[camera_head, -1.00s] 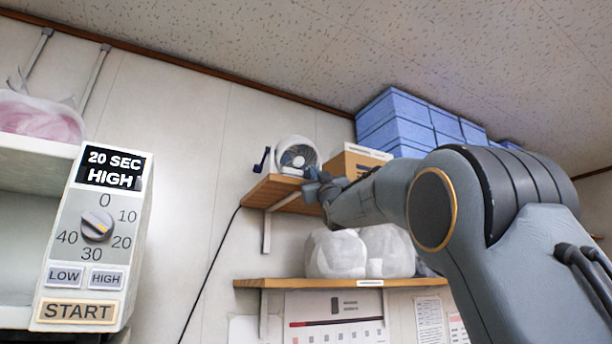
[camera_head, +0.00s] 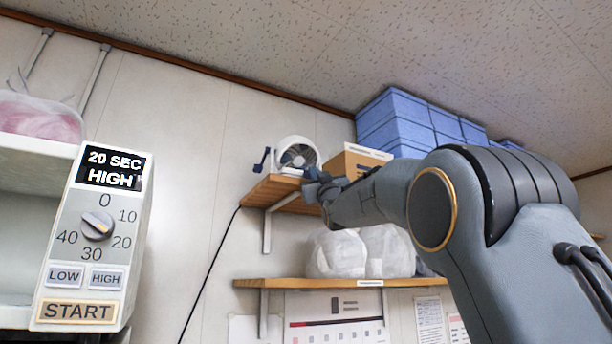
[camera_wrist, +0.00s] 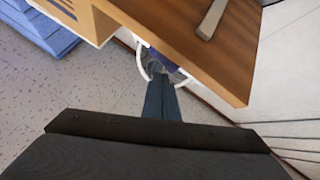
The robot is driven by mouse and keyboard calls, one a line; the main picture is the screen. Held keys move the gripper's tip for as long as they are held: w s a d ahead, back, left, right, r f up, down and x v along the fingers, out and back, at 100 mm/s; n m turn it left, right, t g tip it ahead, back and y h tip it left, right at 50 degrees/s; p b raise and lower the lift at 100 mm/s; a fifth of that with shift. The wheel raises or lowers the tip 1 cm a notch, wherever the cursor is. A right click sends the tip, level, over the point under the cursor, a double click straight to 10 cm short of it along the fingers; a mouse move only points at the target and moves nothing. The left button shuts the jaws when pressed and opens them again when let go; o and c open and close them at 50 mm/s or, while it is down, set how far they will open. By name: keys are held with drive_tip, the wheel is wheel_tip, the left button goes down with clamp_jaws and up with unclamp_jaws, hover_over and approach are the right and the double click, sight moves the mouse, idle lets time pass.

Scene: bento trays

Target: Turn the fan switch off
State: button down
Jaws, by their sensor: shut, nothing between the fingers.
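The small white fan (camera_head: 297,155) stands on the upper wooden shelf (camera_head: 268,192), its round face showing. A dark, lever-like piece (camera_head: 262,160) stands at its left; I cannot tell whether it is the switch. My gripper (camera_head: 311,178) is at the shelf's front edge, just below and in front of the fan. In the wrist view my closed, empty fingers (camera_wrist: 163,97) point at the fan, whose white curved parts (camera_wrist: 143,62) show beyond the tips. Whether the fingers touch the fan or the switch, I cannot tell.
A cardboard box (camera_head: 350,163) sits right of the fan, close to my wrist. Blue boxes (camera_head: 400,125) are stacked behind it. A lower shelf (camera_head: 300,283) holds white bags (camera_head: 335,255). A panel with a dial (camera_head: 97,225) stands at the left.

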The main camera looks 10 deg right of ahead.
drive_tip(key=shift+w, duration=0.15)
drive_tip(key=shift+w+a, duration=0.2)
drive_tip(key=shift+w, duration=0.05)
drive_tip(key=shift+w+a, duration=0.15)
drive_tip(key=shift+w, duration=0.2)
idle(0.9)
drive_tip(key=shift+s, duration=0.1)
drive_tip(key=shift+s+d+b, duration=0.35)
drive_tip(key=shift+s+b, duration=0.3)
drive_tip(key=shift+b, duration=0.05)
drive_tip(key=shift+s+d+b, duration=0.35)
drive_tip(key=shift+s+b, duration=0.2)
drive_tip(key=shift+s, duration=0.2)
drive_tip(key=shift+s+d+b, duration=0.4)
drive_tip(key=shift+s+b, duration=0.1)
drive_tip(key=shift+s, duration=0.25)
drive_tip(key=shift+s+d+b, duration=0.35)
drive_tip(key=shift+s+b, duration=0.2)
drive_tip(key=shift+s, duration=0.2)
